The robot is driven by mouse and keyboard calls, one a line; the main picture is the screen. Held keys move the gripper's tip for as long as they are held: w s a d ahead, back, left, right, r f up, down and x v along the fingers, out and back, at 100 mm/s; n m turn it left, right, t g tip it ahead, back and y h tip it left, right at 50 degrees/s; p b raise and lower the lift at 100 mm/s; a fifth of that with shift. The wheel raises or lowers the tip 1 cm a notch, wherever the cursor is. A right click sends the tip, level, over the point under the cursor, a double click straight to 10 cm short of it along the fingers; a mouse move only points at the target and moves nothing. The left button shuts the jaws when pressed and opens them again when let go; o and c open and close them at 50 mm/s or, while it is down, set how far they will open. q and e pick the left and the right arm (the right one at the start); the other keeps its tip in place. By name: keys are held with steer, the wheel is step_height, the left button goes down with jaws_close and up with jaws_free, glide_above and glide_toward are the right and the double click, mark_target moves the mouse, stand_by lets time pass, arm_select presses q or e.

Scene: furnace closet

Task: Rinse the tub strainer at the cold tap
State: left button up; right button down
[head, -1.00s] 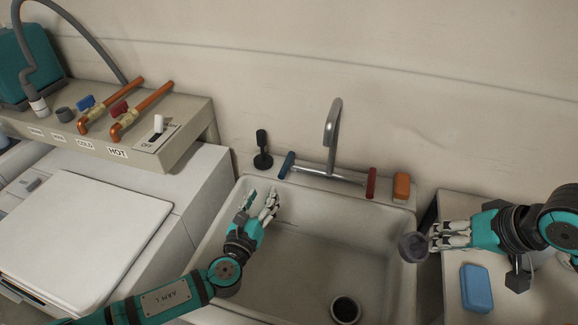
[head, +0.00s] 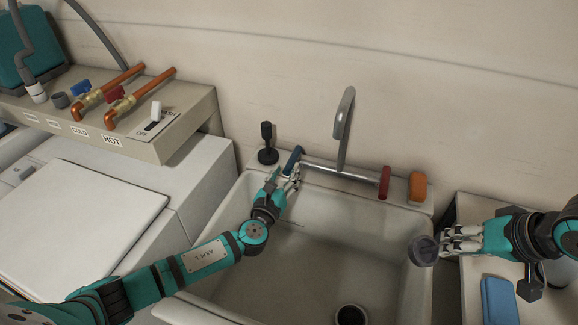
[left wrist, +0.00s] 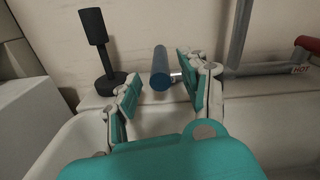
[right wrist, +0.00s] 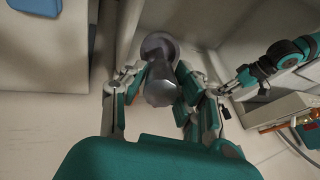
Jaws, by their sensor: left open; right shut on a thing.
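The tub strainer (head: 423,251) is a grey cup-like piece held by my right gripper (head: 446,244) over the right rim of the tub. It also shows between the fingers in the right wrist view (right wrist: 160,82). My left gripper (head: 283,178) is open at the blue cold tap handle (head: 292,160). In the left wrist view the blue handle (left wrist: 161,68) lies between the open fingers, a little beyond their tips; contact cannot be told. The grey spout (head: 344,128) stands behind the tub (head: 230,221). The red hot handle (head: 384,182) is at its right.
A black stopper-like piece (head: 267,145) stands left of the blue handle. An orange block (head: 417,187) sits on the back ledge at right. A blue block (head: 499,300) lies on the right counter. The drain (head: 350,315) is at the tub bottom. The basin is otherwise clear.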

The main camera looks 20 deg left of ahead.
mark_target(293, 160)
arm_select(q)
steer(key=shift+w+d, duration=0.1)
steer(key=shift+w, duration=1.4)
steer(key=shift+c, duration=0.3)
jaws_close()
